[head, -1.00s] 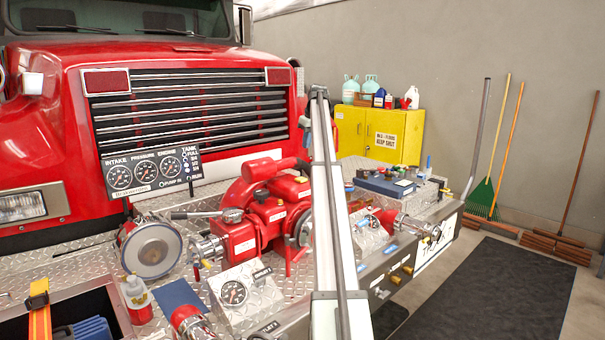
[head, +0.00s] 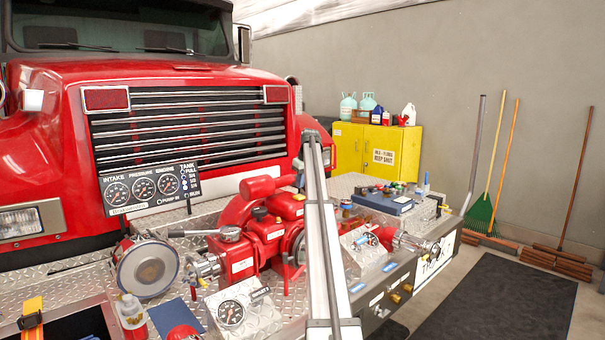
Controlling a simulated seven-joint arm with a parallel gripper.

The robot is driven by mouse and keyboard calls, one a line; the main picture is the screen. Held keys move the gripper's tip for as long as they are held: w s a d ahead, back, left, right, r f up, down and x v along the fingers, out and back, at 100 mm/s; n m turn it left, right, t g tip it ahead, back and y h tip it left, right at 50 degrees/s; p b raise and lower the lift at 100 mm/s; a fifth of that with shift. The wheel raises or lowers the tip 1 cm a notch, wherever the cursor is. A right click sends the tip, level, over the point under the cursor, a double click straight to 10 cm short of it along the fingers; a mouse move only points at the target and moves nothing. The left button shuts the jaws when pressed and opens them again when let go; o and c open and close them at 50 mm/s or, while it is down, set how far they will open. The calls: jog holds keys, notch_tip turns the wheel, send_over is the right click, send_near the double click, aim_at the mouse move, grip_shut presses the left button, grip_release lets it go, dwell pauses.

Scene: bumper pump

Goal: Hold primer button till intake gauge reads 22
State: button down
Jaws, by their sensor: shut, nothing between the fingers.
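The intake gauge (head: 117,193) is the left dial on a black panel (head: 150,210) in front of the truck's grille. Its needle is too small to read. Pressure (head: 143,188) and engine (head: 168,185) dials sit beside it, with a tank-level column at the panel's right end. I cannot pick out the primer button; small controls at the right of the bumper are too small to identify. My pale arm link crosses the middle of the picture and hides part of the bumper. My gripper does not show.
A red pump (head: 270,235) stands on the diamond-plate bumper (head: 200,245), left of my arm. A gauge box (head: 245,312) is at the front, another (head: 366,250) right of my arm. A yellow cabinet (head: 375,150) stands behind.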

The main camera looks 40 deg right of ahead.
aim_at(299, 196)
jog(key=shift+f, duration=1.75)
